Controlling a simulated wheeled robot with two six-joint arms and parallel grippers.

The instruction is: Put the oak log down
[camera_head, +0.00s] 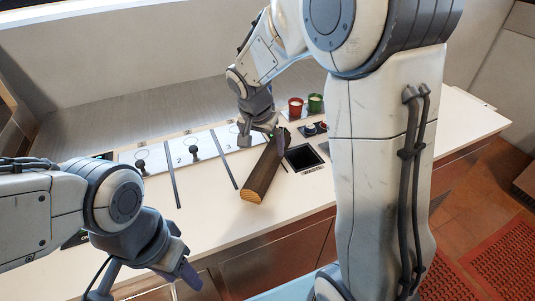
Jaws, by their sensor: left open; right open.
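The oak log (262,174) is a dark brown wedge with a pale cut end facing me. It lies slantwise on the white counter (215,215), its near end close to the front edge. My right gripper (264,132) is open at the log's far end, its fingers close around or beside that end. I cannot tell whether they touch it. My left gripper (150,270) is open and empty at the lower left, in front of the counter and apart from the log.
A dark square opening (303,157) is right of the log. A red cup (296,106) and a green cup (315,103) stand behind it. White numbered panels with black knobs (194,152) and dark bars (173,186) lie to the left. My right arm hides much of the right side.

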